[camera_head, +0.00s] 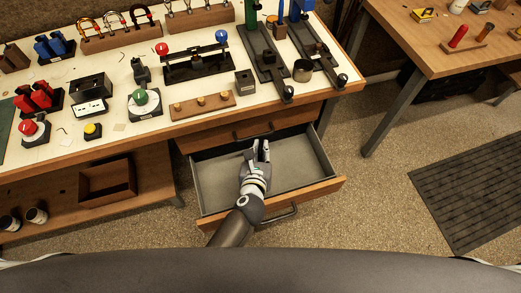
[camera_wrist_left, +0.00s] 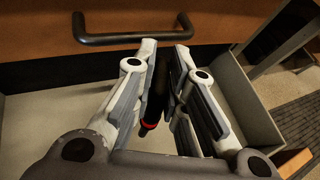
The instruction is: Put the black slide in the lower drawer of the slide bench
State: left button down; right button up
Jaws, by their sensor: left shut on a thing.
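The lower drawer (camera_head: 213,186) of the slide bench is pulled out, and its grey floor looks bare in the head view. My left gripper (camera_head: 261,148) is over the drawer, toward its back, with its fingers pointing at the bench. In the left wrist view the left gripper (camera_wrist_left: 164,70) is shut on the black slide (camera_wrist_left: 156,98), a dark rod with a red ring near its lower end. The slide is hard to make out in the head view. I cannot tell whether it touches the drawer floor. My right gripper is not in view.
The upper drawer (camera_head: 220,136) above is shut; its dark bar handle (camera_wrist_left: 135,39) is close ahead in the left wrist view. The bench top (camera_head: 215,112) holds several tools and fixtures. An open wooden box (camera_head: 107,181) stands on the lower shelf at left. A dark mat (camera_head: 470,205) lies at right.

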pick_arm(q)
jog(key=shift+f+b, duration=0.35)
jog(key=shift+f, duration=0.25)
jog(key=c, duration=1.5)
grip_release()
jog(key=shift+r, duration=0.15)
